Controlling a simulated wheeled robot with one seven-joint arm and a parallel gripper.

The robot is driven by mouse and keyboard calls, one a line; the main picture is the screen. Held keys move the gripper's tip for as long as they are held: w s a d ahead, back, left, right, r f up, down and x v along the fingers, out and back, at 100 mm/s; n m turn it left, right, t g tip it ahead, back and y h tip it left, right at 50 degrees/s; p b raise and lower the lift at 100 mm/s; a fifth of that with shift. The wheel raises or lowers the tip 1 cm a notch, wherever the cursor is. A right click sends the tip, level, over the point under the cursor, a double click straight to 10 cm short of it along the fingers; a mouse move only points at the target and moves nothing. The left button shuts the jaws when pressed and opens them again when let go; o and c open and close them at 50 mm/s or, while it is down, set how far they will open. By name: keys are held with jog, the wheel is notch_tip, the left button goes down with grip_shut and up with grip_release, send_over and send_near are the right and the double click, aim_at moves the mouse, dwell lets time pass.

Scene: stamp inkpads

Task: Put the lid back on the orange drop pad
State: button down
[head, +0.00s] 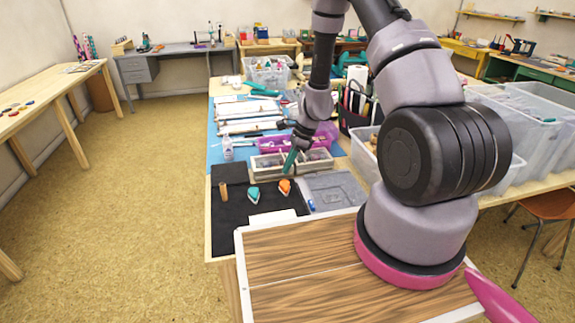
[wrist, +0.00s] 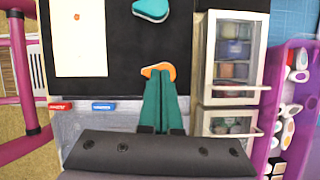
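The orange drop pad (head: 284,186) lies on the black mat, right of a teal drop pad (head: 253,194). In the wrist view, the orange shape (wrist: 158,70) is at the fingertips and partly hidden by them; the teal one (wrist: 152,10) lies farther up. My gripper (head: 287,171) points down just behind the orange pad. Its teal fingers (wrist: 161,75) look closed together, with nothing clear between them. I cannot make out a separate lid, or whether the tips touch the orange shape.
A drawer box (head: 292,162) stands behind the pads, close to my gripper. A grey tray (head: 336,189) lies to the right. A wooden stamp (head: 223,190) stands at the mat's left. White paper (wrist: 80,45) lies on the mat. A purple bin (wrist: 290,100) is nearby.

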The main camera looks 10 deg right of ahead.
aim_at(284, 185)
jog(key=shift+f, duration=0.65)
jog(key=shift+f, duration=0.25)
jog(key=shift+f, duration=1.7)
jog(key=shift+r, duration=0.1)
notch_tip(284, 185, up, 7)
dwell(0.4)
